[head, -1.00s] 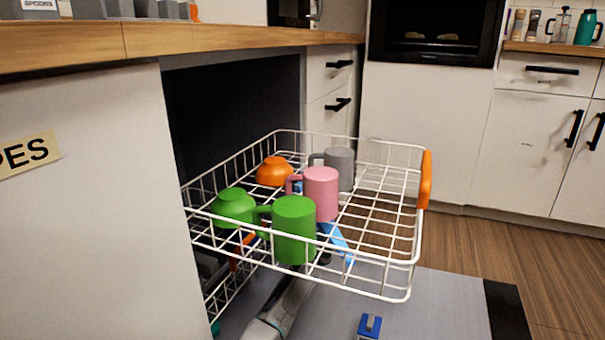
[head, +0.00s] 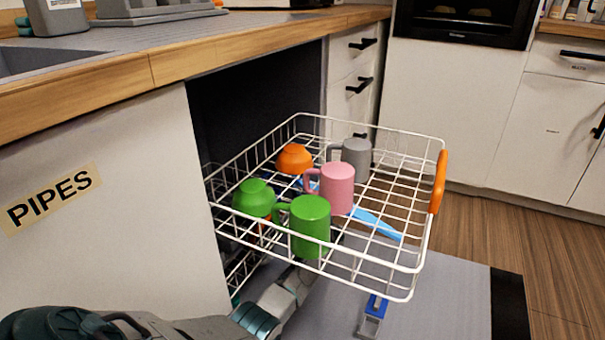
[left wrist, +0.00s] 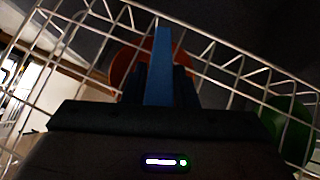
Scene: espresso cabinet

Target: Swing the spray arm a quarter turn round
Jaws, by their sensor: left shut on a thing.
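The spray arm (head: 377,223) is a flat blue bar under the white wire rack (head: 408,290). Its right end shows through the rack wires right of the pink mug, and its middle is hidden by mugs. In the left wrist view a blue bar (left wrist: 162,52) stands between the fingers of my left gripper (left wrist: 160,85), which is shut on it, beneath the wires. In the head view my left forearm reaches under the rack from the lower left, and the fingers are hidden behind the rack and green mug. My right gripper is not in view.
The rack holds a green mug (head: 310,228), pink mug (head: 338,188), grey mug (head: 356,158), green bowl (head: 254,198) and orange bowl (head: 294,158). A panel marked PIPES (head: 52,198) stands at left. A blue-and-grey part (head: 375,308) sits on the open door (head: 440,300).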

